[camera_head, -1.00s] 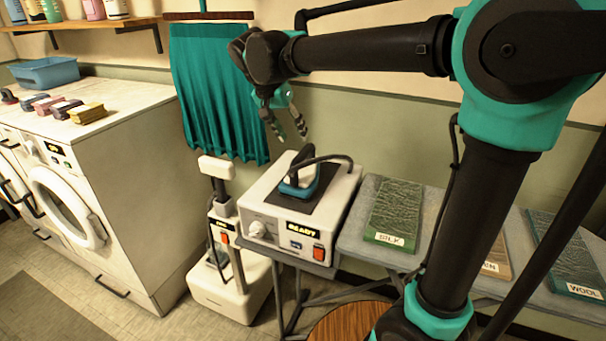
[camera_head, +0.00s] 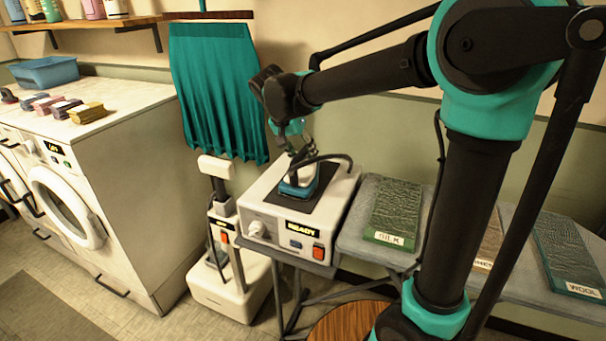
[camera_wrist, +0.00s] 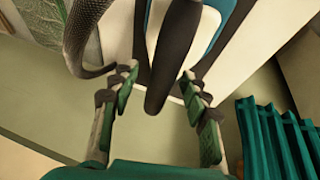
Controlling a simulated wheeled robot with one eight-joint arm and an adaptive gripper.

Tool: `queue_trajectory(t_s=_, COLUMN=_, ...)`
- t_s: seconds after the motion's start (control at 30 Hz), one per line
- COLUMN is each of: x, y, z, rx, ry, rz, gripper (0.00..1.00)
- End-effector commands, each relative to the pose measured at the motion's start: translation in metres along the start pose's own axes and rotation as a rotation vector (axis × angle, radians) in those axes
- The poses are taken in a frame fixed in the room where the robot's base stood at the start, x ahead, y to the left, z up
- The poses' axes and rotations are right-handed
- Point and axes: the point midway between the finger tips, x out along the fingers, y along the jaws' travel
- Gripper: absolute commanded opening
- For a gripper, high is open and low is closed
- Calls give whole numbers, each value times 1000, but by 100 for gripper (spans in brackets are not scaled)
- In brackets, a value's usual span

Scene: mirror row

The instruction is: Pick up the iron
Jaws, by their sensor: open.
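The iron (camera_head: 300,184) stands on the dark pad on top of a white station box (camera_head: 284,218) labelled READY. It has a blue-teal body and a dark handle, with a dark cord arching to the right. My gripper (camera_head: 300,150) is open just above the iron, pointing down. In the wrist view, the dark handle (camera_wrist: 172,60) lies between the two open fingers of my gripper (camera_wrist: 158,90), with a visible gap on both sides. Part of the iron's handle is hidden by the fingers in the head view.
An ironing surface with a green SILK cloth (camera_head: 396,214) and a WOOL cloth (camera_head: 570,255) lies to the right. A white steamer (camera_head: 232,290) stands left of the station. A teal garment (camera_head: 210,90) hangs behind. White washers (camera_head: 100,190) stand at the left.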

Motion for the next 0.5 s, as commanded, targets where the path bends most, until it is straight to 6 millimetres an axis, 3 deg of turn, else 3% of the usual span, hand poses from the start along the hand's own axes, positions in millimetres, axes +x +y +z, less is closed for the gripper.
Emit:
queue_trajectory(t_s=0.07, x=0, y=0, z=0, rx=0, ry=0, rz=0, gripper=45)
queue_trajectory(t_s=0.4, x=0, y=0, z=0, rx=0, ry=0, rz=0, gripper=3)
queue_trajectory(t_s=0.5, x=0, y=0, z=0, rx=0, ry=0, rz=0, gripper=0)
